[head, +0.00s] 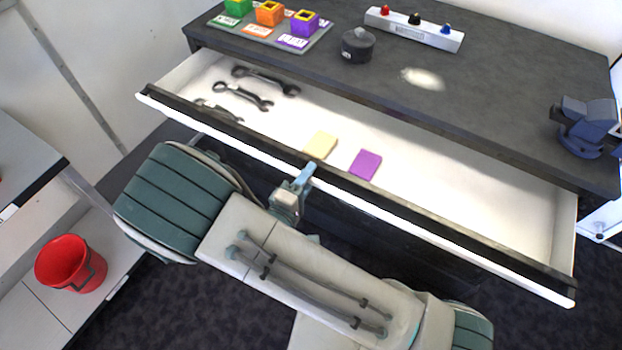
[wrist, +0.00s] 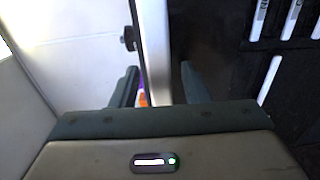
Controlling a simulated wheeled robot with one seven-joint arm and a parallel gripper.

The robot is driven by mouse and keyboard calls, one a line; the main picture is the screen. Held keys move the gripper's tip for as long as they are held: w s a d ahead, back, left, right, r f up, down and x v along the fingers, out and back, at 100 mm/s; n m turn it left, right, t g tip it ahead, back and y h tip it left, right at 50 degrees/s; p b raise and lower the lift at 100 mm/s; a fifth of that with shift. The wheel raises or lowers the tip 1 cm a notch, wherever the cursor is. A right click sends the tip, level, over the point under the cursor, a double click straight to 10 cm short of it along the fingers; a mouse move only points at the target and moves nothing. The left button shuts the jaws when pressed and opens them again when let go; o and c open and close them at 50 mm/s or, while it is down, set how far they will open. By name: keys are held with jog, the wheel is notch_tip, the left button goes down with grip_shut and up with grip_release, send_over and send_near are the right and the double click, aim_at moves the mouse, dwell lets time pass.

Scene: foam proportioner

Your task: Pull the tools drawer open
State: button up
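The tools drawer (head: 450,208) stands pulled far out of the dark-topped cabinet, its white interior showing. Its long front edge, dark with a white strip, runs diagonally across the head view. My gripper (head: 303,178) is at the middle of that front edge. In the wrist view, the two fingers of my gripper (wrist: 160,88) stand apart, one on each side of the white strip of the drawer front (wrist: 155,40). Narrow gaps show between the fingers and the strip, so it looks open. The lower fingers are partly hidden in the head view.
Several wrenches (head: 243,94), a yellow pad (head: 321,145) and a purple pad (head: 365,164) lie in the drawer. A red bucket (head: 68,262) stands at lower left.

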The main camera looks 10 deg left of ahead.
jog(key=shift+d, duration=0.15)
jog(key=b+v, duration=0.1)
jog(key=v, duration=1.2)
jog(key=shift+s, duration=0.3)
